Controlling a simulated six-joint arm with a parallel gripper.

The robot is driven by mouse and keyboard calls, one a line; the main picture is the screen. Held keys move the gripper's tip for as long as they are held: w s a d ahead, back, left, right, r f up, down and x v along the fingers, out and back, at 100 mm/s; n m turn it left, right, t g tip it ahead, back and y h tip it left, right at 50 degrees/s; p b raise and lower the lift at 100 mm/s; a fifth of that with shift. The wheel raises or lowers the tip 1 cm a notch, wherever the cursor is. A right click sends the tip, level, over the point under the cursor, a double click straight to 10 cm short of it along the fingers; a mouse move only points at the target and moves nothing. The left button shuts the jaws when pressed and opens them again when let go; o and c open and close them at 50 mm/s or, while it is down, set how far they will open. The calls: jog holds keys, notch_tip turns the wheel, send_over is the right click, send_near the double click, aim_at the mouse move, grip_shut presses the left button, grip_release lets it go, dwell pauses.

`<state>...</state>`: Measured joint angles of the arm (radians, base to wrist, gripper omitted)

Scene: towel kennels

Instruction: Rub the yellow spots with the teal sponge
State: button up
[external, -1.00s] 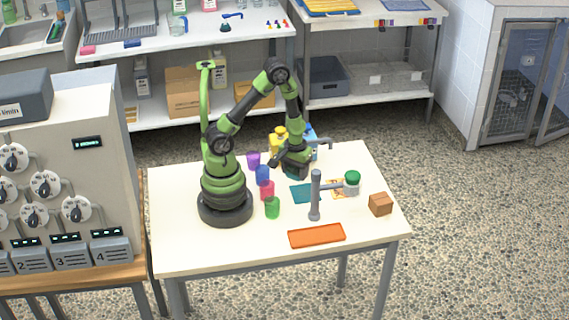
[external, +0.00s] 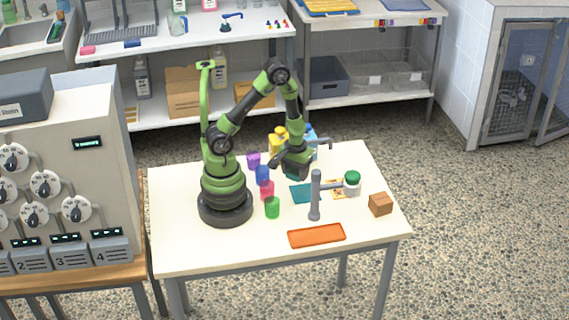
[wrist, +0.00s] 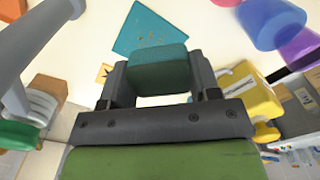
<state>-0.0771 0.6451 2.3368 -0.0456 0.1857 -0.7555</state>
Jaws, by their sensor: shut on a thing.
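My gripper (external: 296,172) is low over the back middle of the table. In the wrist view its two fingers are shut on the teal sponge (wrist: 158,70), a block held between them. A flat teal sheet (external: 301,193) lies on the table in front of the gripper; it also shows in the wrist view (wrist: 150,28), just beyond the sponge, with small faint pale marks. A yellow-orange patterned card (external: 336,188) lies right of the sheet, partly hidden by a grey post. Whether the sponge touches the table cannot be told.
A grey post with a side arm (external: 315,198) stands close in front of the sheet. A green-lidded jar (external: 352,183), brown box (external: 380,204) and orange tray (external: 316,235) are nearby. Purple (external: 253,161), blue (external: 262,175), pink and green cups stand left; a yellow bottle (external: 276,140) is behind.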

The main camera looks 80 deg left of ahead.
aim_at(294, 194)
jog(key=shift+f, duration=3.8)
jog(key=shift+w+r, duration=0.15)
jog(key=shift+w, duration=0.45)
jog(key=shift+w+r, duration=0.15)
jog(key=shift+w, duration=0.45)
jog(key=shift+c, duration=0.3)
jog(key=shift+w+f, duration=0.2)
jog(key=shift+w, duration=0.15)
jog(key=shift+w+r, duration=0.15)
jog(key=shift+w, duration=1.8)
jog(key=shift+s+f, duration=0.2)
jog(key=shift+s, duration=0.9)
jog(key=shift+s+r, duration=0.15)
jog(key=shift+s, duration=1.7)
jog(key=shift+s+a, duration=0.1)
jog(key=shift+s, duration=0.55)
jog(key=shift+w+r, duration=0.1)
jog(key=shift+w, duration=3.4)
jog(key=shift+s, duration=0.1)
jog(key=shift+s+f, duration=0.25)
jog(key=shift+s, duration=0.6)
jog(key=shift+s+r, duration=0.1)
jog(key=shift+s, duration=2.5)
notch_tip(294, 194, up, 2)
jog(key=shift+w+r, duration=0.15)
jog(key=shift+r, duration=2.9)
